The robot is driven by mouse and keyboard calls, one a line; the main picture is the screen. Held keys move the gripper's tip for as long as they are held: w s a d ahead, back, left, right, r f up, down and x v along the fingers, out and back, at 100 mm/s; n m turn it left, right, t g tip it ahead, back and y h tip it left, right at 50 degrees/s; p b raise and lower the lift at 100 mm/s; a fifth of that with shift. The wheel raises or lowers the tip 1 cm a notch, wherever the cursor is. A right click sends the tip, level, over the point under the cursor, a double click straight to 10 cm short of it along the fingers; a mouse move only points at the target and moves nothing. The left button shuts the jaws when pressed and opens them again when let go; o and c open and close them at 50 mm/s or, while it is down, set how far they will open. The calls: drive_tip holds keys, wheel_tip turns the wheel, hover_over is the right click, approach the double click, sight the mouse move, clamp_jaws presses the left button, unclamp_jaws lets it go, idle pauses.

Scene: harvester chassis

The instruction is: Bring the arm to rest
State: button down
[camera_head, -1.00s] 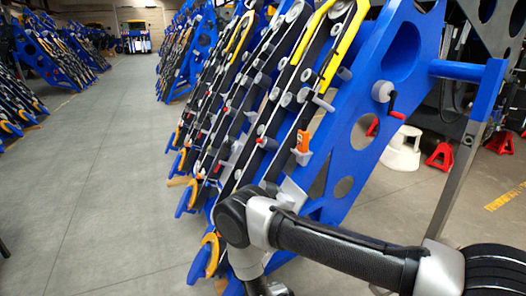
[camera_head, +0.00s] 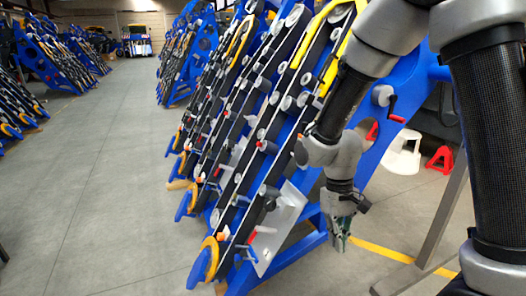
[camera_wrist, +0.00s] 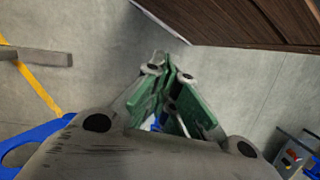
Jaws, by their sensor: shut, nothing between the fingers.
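My gripper (camera_head: 341,240) hangs at the lower right of the head view, pointing down beside the blue harvester chassis frame (camera_head: 372,160). In the wrist view my gripper (camera_wrist: 168,62) has its green-padded fingers brought together at the tips, with nothing between them. Bare grey floor shows beyond the fingertips. My arm is folded, with its links crossing the right side of the head view and hiding part of the frame.
Slanted black and yellow conveyor rows (camera_head: 262,120) fill the middle. A white step stool (camera_head: 402,155) and a red stand (camera_head: 440,159) are behind at right. The grey aisle (camera_head: 100,190) at left is clear. A brown panel (camera_wrist: 245,20) shows in the wrist view.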

drive_tip(key=s+d+r+m+t, duration=0.1)
drive_tip(key=s+d+r+t, duration=0.2)
drive_tip(key=s+d+r, duration=0.2)
drive_tip(key=s+d+r+m+t, duration=0.2)
drive_tip(key=s+d+r+t, duration=0.2)
drive_tip(key=d+r, duration=0.8)
wheel_tip(320, 180, up, 6)
drive_tip(key=shift+s+d+r+y, duration=0.1)
drive_tip(key=shift+s+d+y, duration=0.15)
drive_tip(key=shift+s, duration=0.25)
